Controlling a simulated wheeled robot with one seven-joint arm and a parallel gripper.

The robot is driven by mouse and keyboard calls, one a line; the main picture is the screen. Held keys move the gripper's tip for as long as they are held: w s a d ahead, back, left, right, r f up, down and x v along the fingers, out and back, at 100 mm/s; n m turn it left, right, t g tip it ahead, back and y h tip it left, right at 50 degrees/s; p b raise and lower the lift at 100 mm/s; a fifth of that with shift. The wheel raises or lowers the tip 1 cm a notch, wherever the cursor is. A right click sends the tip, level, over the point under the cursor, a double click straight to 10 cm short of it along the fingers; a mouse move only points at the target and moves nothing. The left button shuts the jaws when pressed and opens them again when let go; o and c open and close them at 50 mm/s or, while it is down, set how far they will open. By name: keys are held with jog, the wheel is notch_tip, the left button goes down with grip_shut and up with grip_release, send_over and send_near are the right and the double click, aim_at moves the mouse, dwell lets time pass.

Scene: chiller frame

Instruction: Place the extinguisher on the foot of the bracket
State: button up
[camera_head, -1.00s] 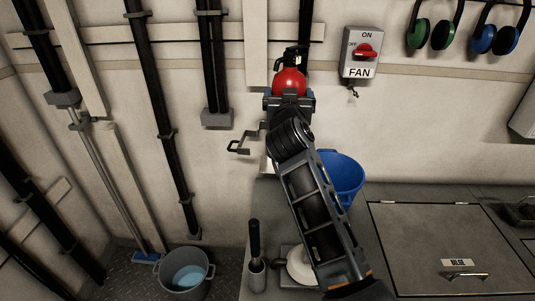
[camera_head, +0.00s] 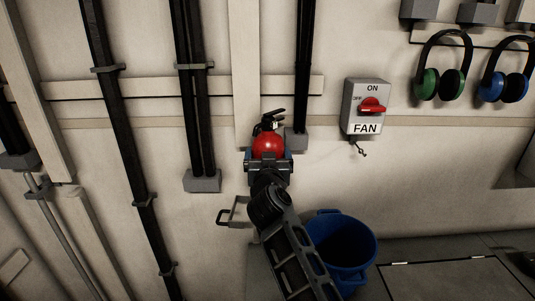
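The red extinguisher (camera_head: 268,146) with its black handle on top shows upright in front of the wall, above my arm. My gripper (camera_head: 268,160) is around its body, with a jaw at either side, and appears shut on it. My gripper and arm hide the extinguisher's lower part. The bracket (camera_head: 234,213) on the wall shows as a grey metal loop just left of my wrist. Its foot is hidden behind my arm or out of view.
A fan switch box (camera_head: 366,107) is on the wall to the right. Black pipes (camera_head: 195,100) run down the wall to the left. Headsets (camera_head: 443,68) hang at the upper right.

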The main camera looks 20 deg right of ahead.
jog(key=shift+f+b, duration=2.85)
jog(key=shift+f, duration=3.25)
jog(key=o, duration=1.7)
jog(key=shift+f, duration=0.35)
jog(key=shift+s+r, duration=0.1)
jog(key=shift+r, duration=0.05)
jog(key=p+v, duration=0.2)
jog(key=v, duration=0.5)
jog(key=shift+s, duration=0.2)
